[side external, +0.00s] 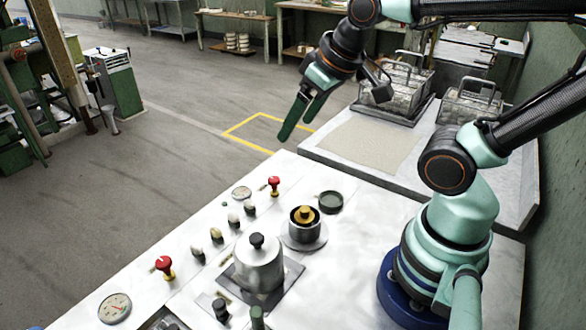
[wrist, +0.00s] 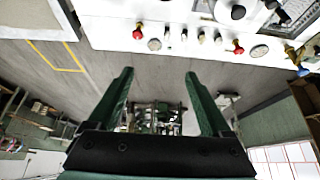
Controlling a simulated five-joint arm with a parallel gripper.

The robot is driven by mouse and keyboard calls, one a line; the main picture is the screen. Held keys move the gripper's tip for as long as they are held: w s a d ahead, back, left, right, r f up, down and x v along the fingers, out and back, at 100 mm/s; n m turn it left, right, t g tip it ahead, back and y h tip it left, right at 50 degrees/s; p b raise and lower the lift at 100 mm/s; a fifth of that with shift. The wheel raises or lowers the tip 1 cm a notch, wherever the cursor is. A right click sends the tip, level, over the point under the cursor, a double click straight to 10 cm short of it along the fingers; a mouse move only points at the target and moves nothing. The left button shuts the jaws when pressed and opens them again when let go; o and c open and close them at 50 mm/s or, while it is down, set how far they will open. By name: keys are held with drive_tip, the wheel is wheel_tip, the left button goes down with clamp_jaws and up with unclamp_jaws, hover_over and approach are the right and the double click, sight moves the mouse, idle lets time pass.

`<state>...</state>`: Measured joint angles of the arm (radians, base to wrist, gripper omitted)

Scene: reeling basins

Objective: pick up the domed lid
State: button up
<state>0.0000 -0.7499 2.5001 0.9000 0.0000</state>
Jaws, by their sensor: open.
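A silver metal pot stands on a dark square plate on the white worktop in the side external view. Its domed lid (side external: 258,247) has a black knob on top. My gripper (side external: 297,130) is open and empty, in the air above and behind the worktop, well apart from the lid. Its two dark green fingers point down and left. In the wrist view my gripper (wrist: 158,75) shows both fingers spread with nothing between them.
A smaller metal pot with a brass knob (side external: 304,216) stands behind the domed lid, near a dark round dish (side external: 330,202). Red buttons (side external: 274,184), small knobs and gauges (side external: 115,307) line the worktop's left edge. Wire baskets (side external: 400,92) stand at the back right.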

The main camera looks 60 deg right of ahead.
drive_tip(key=shift+c, duration=1.2)
drive_tip(key=n+g, duration=0.6)
drive_tip(key=n, duration=0.3)
hover_over(258, 236)
drive_tip(key=f, duration=0.9)
drive_tip(key=shift+a+f, duration=0.15)
drive_tip(key=shift+a, duration=0.15)
drive_tip(key=shift+d+f, duration=0.15)
drive_tip(key=shift+f, duration=1.2)
drive_tip(key=shift+d+f, duration=0.15)
drive_tip(key=shift+f, duration=1.2)
